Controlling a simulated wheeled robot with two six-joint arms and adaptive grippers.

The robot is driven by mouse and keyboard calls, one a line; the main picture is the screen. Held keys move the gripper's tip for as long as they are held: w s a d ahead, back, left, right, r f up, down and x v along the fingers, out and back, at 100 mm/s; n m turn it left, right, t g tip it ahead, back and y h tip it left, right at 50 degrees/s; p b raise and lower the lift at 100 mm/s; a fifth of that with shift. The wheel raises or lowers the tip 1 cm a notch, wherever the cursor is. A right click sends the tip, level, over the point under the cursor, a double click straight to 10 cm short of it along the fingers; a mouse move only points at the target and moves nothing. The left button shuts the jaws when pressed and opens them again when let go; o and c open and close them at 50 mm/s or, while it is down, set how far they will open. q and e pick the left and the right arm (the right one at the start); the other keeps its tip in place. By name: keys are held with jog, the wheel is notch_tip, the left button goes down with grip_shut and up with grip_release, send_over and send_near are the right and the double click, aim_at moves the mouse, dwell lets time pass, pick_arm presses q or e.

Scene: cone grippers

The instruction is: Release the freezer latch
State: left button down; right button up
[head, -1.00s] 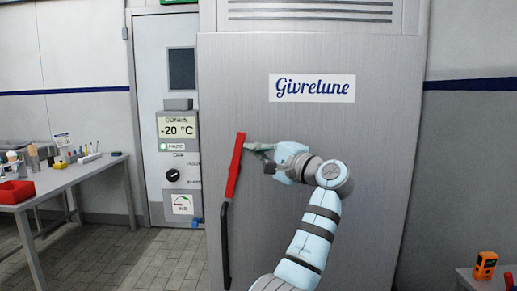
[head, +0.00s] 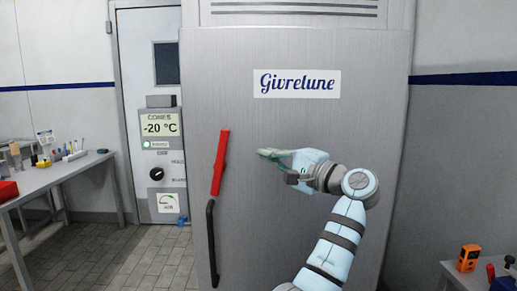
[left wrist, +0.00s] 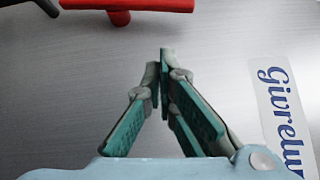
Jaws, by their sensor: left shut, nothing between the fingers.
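The freezer latch is a red bar handle (head: 220,162) on the grey freezer door (head: 300,200); it stands nearly upright, its top leaning slightly right. Its red bar and round stub also show at the top of the left wrist view (left wrist: 150,5). My left gripper (head: 261,153) is just right of the latch, clear of it, in front of the door. In the left wrist view its fingertips (left wrist: 164,58) come together with nothing between them. My right gripper is not in view.
A black pull handle (head: 211,240) sits below the latch. A control panel (head: 160,160) reading -20 °C is left of the door. A table (head: 60,172) with tools stands at the left. An orange device (head: 468,258) is at lower right.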

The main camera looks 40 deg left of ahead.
pick_arm(q)
jog(key=d, duration=0.4)
jog(key=s+d, duration=0.1)
jog(key=shift+d+f, duration=0.3)
jog(key=shift+d, duration=0.1)
